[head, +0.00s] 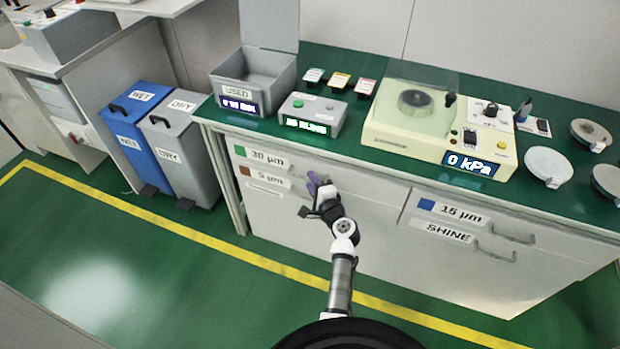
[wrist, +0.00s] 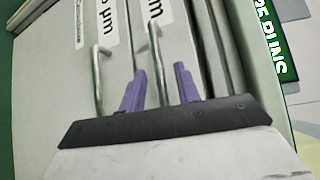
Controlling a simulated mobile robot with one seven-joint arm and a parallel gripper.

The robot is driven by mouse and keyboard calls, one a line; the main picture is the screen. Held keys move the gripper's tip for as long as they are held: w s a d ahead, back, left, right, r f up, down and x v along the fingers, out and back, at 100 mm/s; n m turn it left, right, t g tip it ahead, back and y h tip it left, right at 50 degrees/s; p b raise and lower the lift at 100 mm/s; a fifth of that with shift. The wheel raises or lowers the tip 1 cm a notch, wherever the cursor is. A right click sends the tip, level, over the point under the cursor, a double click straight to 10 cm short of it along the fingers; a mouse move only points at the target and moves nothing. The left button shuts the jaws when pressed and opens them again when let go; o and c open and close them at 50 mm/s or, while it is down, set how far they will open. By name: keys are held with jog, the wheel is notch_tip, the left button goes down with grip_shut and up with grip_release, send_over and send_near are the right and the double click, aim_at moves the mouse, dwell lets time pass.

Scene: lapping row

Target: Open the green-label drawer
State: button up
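The green-label drawer (head: 278,161), marked 30 µm with a green square (head: 240,151), is the top one at the left of the white cabinet and looks closed. My gripper (head: 316,184) is at the right part of its front, hiding most of its handle in the head view. In the wrist view my gripper (wrist: 159,86) is open, its two purple fingers apart. The upper drawer's bar handle (wrist: 156,60) runs between them, seemingly not clamped. Whether the fingertips reach past the bar is unclear.
The brown-label 5 µm drawer (head: 262,184) is just below; its handle (wrist: 97,78) lies left of the fingers. The blue-label 15 µm drawer (head: 455,222) is farther right. Blue (head: 136,140) and grey (head: 182,145) bins stand left. Green floor in front is clear.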

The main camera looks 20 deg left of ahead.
jog(key=shift+x, duration=1)
grip_shut()
